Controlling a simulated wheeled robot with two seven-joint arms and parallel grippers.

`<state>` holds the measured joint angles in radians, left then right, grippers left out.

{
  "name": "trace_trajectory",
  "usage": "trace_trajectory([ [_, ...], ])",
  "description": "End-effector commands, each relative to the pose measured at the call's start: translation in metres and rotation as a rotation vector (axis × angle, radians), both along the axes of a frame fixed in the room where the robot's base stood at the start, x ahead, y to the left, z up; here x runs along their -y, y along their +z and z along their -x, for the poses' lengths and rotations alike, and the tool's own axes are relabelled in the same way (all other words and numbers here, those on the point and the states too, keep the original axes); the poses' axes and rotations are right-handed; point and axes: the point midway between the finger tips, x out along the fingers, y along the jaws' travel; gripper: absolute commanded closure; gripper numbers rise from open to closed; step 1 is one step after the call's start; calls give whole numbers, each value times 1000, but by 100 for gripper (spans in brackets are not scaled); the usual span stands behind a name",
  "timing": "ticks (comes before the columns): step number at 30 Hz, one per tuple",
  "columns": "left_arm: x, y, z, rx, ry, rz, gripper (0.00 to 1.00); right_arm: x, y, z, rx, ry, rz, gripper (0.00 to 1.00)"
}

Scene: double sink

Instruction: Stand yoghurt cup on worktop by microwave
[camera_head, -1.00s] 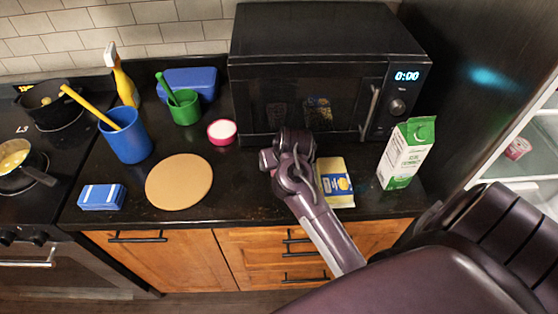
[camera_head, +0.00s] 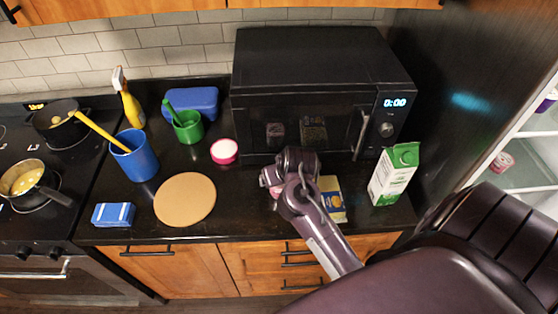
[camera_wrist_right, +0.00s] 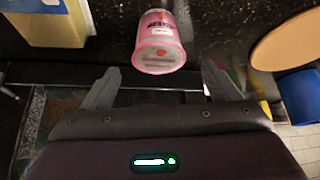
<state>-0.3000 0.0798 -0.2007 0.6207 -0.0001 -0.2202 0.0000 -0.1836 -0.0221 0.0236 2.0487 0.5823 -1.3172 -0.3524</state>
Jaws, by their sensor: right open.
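The pink yoghurt cup (camera_wrist_right: 160,42) shows in the right wrist view just beyond and between the fingertips of my right gripper (camera_wrist_right: 162,80). Dark gaps show between the cup and both fingers, so the gripper is open around or just behind it. In the head view a small pink part of the cup (camera_head: 276,190) shows beside my right gripper (camera_head: 292,172), which hides the rest. The cup is over the black worktop (camera_head: 245,205), in front of the microwave (camera_head: 310,90). I cannot tell for sure that its base touches the worktop. My left gripper is out of view.
A yellow pack (camera_head: 333,198) and a milk carton (camera_head: 393,175) stand right of the gripper. An open fridge (camera_head: 525,150) is at the right edge.

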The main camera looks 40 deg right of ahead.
Motion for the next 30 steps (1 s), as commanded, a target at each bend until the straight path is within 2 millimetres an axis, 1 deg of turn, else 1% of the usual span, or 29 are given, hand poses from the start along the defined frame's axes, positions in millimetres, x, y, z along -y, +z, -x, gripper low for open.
trace_trajectory([
  [1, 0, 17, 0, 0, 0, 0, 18, -1, 15, 4, -1, 0, 0, 18],
  [6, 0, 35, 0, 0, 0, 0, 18, -4, 29, 13, -1, 0, 0, 18],
  [9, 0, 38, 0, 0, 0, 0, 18, -5, 38, 19, 1, 1, 2, 18],
  [13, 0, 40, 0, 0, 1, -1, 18, -6, 42, 23, 2, 0, 2, 18],
  [30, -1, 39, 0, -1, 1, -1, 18, -7, 42, 23, 1, 0, 0, 18],
])
